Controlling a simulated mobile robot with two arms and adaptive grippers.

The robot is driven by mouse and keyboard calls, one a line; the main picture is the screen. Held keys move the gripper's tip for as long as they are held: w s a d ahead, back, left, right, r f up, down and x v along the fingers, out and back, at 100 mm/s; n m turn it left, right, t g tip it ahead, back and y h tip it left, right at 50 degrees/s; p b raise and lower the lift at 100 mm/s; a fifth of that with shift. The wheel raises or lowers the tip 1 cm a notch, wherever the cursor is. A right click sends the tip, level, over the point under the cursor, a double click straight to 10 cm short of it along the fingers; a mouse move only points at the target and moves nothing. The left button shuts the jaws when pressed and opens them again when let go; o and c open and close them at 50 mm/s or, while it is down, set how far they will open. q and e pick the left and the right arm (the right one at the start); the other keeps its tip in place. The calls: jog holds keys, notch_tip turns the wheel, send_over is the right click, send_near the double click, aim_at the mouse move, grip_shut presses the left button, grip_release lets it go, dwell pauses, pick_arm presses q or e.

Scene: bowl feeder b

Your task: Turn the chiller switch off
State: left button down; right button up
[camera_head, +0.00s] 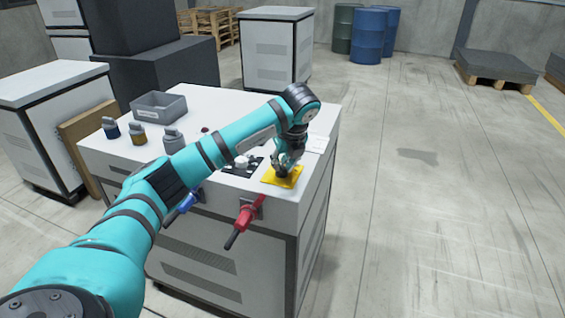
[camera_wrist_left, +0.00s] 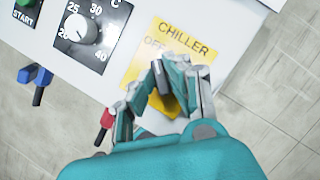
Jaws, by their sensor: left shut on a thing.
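The chiller switch sits on a yellow plate (camera_head: 268,179) near the right front corner of a white cabinet top. In the left wrist view the plate (camera_wrist_left: 207,33) reads "CHILLER" with "OFF" at its left; the rest of its lettering is hidden by my fingers. My left gripper (camera_head: 284,168) points down at the plate. In the left wrist view its fingers (camera_wrist_left: 158,88) are closed around the dark switch knob (camera_wrist_left: 171,101), which is partly hidden. The knob's exact angle is hard to tell. My right gripper is in neither view.
A temperature dial (camera_wrist_left: 80,28) and a green START button (camera_wrist_left: 27,3) lie left of the plate. A red-handled lever (camera_head: 243,220) and a blue-handled lever (camera_head: 182,206) stick out from the cabinet's front (camera_head: 215,255). A grey bin (camera_head: 158,108) stands behind several padlock-shaped items.

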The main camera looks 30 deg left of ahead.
pick_arm(q)
jog(key=shift+f, duration=0.2)
jog(key=c, duration=1.3)
grip_release()
jog(key=shift+r, duration=0.15)
jog(key=v, duration=1.1)
jog(key=shift+d+r, duration=0.15)
jog(key=shift+r, duration=0.25)
